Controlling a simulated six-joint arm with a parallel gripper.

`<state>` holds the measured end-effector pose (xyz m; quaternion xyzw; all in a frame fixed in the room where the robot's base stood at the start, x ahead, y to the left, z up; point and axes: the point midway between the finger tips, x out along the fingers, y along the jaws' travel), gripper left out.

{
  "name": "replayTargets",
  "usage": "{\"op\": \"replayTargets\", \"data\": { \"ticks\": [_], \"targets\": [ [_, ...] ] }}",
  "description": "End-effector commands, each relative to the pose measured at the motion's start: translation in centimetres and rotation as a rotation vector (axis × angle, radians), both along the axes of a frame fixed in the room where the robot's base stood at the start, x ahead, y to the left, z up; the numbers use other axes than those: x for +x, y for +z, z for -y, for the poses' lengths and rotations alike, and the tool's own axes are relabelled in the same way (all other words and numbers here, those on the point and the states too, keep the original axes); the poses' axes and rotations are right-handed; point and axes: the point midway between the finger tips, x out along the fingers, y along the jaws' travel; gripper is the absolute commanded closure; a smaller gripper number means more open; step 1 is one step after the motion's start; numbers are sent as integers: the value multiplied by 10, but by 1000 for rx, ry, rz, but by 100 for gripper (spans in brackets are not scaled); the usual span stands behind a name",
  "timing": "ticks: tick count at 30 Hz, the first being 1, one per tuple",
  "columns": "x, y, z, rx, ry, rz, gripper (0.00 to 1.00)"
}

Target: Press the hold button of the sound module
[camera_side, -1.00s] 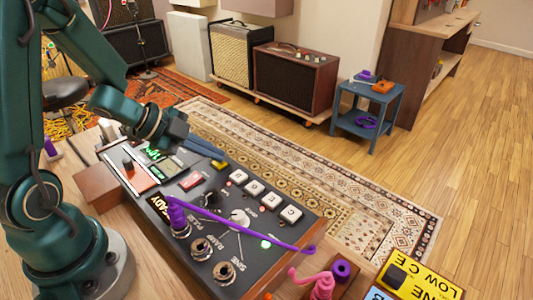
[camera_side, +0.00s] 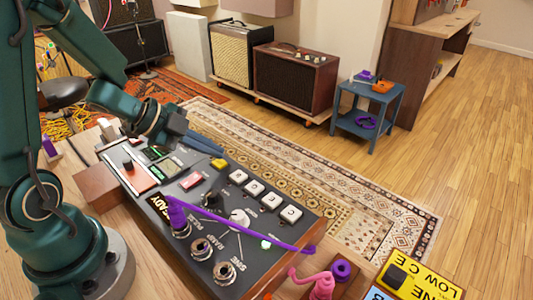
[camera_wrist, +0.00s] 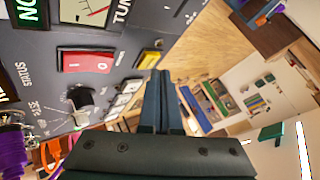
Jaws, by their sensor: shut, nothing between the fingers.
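The sound module (camera_side: 150,219) is a dark sloped panel with wooden ends, lying across the bench in the side view. It has a yellow button (camera_side: 219,163), a row of several white buttons (camera_side: 254,188) and a red rocker switch (camera_side: 191,180). I cannot read which button is hold. My gripper (camera_side: 214,149) is shut and empty, just beyond the panel's far edge near the yellow button. In the wrist view the closed fingertips (camera_wrist: 158,76) appear just below the yellow button (camera_wrist: 149,60), with white buttons to their left. I cannot tell their height above the panel.
A purple cable (camera_side: 245,225) runs from a jack across the panel's near part.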

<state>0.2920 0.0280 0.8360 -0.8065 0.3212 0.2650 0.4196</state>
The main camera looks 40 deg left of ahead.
Motion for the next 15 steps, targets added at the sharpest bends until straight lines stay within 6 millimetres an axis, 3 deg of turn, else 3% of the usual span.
{"op": "replayTargets", "data": {
  "ticks": [5, 15],
  "targets": [
    [0, 2, 0, 1, -1, 3, 100],
    [1, 34, 0, 5, -2, 8, 100]
  ]
}}
